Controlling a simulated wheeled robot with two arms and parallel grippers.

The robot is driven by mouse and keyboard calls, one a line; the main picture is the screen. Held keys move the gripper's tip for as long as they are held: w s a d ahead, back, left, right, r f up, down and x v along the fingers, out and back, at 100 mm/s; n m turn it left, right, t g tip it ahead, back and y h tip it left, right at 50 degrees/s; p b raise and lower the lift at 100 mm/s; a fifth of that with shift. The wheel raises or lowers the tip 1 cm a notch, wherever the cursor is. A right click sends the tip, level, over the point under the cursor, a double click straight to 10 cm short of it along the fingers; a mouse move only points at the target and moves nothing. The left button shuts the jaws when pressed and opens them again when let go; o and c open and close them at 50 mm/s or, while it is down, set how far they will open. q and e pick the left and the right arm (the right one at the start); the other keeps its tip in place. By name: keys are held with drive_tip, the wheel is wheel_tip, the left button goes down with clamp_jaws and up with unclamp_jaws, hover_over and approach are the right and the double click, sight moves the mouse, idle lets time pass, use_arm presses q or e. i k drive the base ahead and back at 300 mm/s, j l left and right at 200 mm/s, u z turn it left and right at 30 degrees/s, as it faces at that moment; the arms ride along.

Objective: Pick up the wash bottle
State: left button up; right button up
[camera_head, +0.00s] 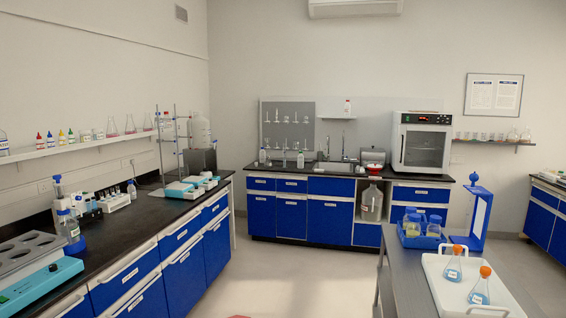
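No gripper of mine shows in the head view. Several bottles are in sight, and at this size I cannot tell for sure which is the wash bottle. Another small clear bottle (300,159) stands by the sink on the back counter, with a similar pale bottle (262,156) further left. A white bottle with a red mark (347,107) stands on the small back wall shelf. None of them is held.
The left bench (130,226) carries teal-and-white devices and a stand. The grey table (402,282) at right holds a white tray (437,284) with orange-capped flasks and a blue tray (414,241) of jars. A white oven (422,143) stands at the back.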

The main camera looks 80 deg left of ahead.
sight(300, 158)
drive_tip(key=u, duration=2.7)
drive_tip(key=i, duration=6.35)
drive_tip(key=i+j+u, duration=0.05)
drive_tip(key=j, duration=0.25)
